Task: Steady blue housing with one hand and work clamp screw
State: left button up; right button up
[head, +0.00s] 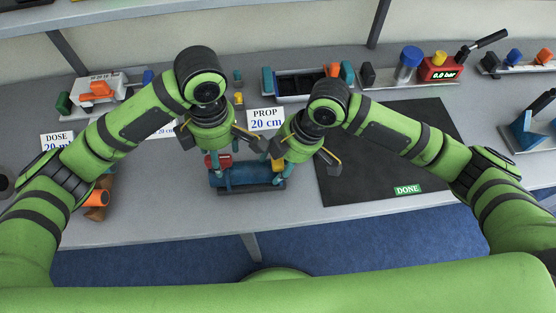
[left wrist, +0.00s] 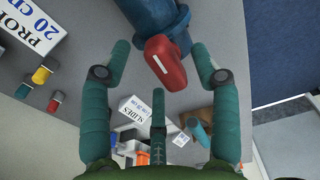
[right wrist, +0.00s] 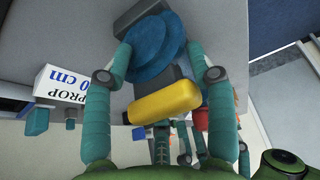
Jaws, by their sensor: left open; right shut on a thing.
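The blue housing (head: 238,177) lies on its side on a dark base on the grey table. A red block with a white mark (left wrist: 165,66) sits at its left end. My left gripper (head: 232,158) is open above that end, its fingers on either side of the red block and apart from it in the left wrist view. I cannot tell which part is the clamp screw.
A PROP 20 cm sign (head: 267,119) stands just behind the housing. A black mat (head: 375,165) with a DONE label lies to the right. An orange-ended brown part (head: 98,199) lies left.

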aim_at(222, 154)
jog(key=shift+s+d+f, duration=0.1)
jog(key=shift+s+f, duration=0.1)
jog(key=shift+f, duration=0.15)
pick_arm(q)
notch_tip(222, 154, up, 10)
jog(key=shift+d+r, duration=0.2)
jog(key=shift+r, duration=0.05)
jog(key=shift+s, duration=0.1)
dwell(0.3)
pick_arm(e)
jog(key=o, duration=1.5)
jog(key=shift+w+r, duration=0.1)
jog(key=shift+w, duration=0.1)
jog(key=shift+r, duration=0.1)
